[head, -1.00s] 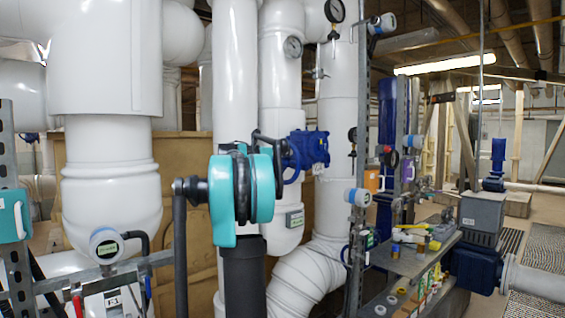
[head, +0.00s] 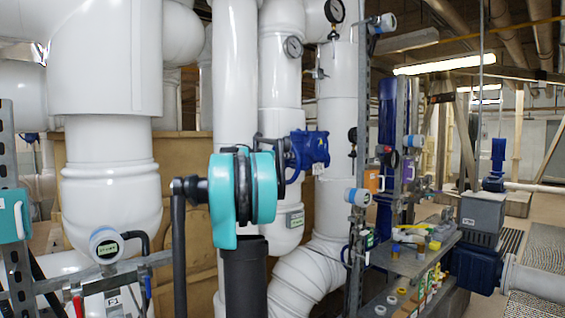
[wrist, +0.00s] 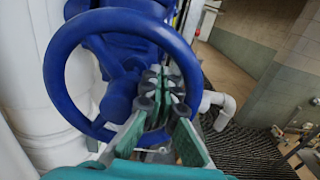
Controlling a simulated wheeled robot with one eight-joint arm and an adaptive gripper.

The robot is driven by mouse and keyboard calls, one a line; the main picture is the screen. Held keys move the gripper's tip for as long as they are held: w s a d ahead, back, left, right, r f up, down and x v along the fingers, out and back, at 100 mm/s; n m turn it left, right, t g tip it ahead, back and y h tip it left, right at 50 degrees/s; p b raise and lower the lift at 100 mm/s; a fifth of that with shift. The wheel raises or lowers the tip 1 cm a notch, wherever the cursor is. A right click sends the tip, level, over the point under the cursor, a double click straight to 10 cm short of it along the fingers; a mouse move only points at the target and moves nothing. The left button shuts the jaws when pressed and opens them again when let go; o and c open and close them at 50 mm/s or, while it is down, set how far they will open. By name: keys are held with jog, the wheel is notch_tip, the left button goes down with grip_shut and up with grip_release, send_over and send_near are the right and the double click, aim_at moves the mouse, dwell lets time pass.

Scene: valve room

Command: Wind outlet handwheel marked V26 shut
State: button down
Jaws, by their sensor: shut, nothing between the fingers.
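The blue handwheel (wrist: 54,85) fills the left and middle of the wrist view as a large round rim, with its blue valve body behind it. In the head view, the blue valve (head: 309,150) sits on a white pipe, its wheel partly hidden behind my teal arm. My gripper (wrist: 161,82) is shut and empty, its fingertips appearing inside the wheel's opening by the lower right rim. I cannot tell whether the fingers touch the rim or a spoke. The lower rim is partly hidden by my fingers. No V26 mark is readable.
Large white pipes (head: 107,190) stand close on the left. A metal upright (head: 360,130) carries gauges and sensors right of the valve. A shelf (head: 405,262) with small items stands at lower right. Open floor with grating (wrist: 250,155) shows beyond the wheel.

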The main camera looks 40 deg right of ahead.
aim_at(290, 164)
jog(key=shift+s+f, duration=0.45)
jog(key=shift+f, duration=0.45)
jog(key=shift+s+f, duration=0.2)
jog(key=shift+f, duration=0.65)
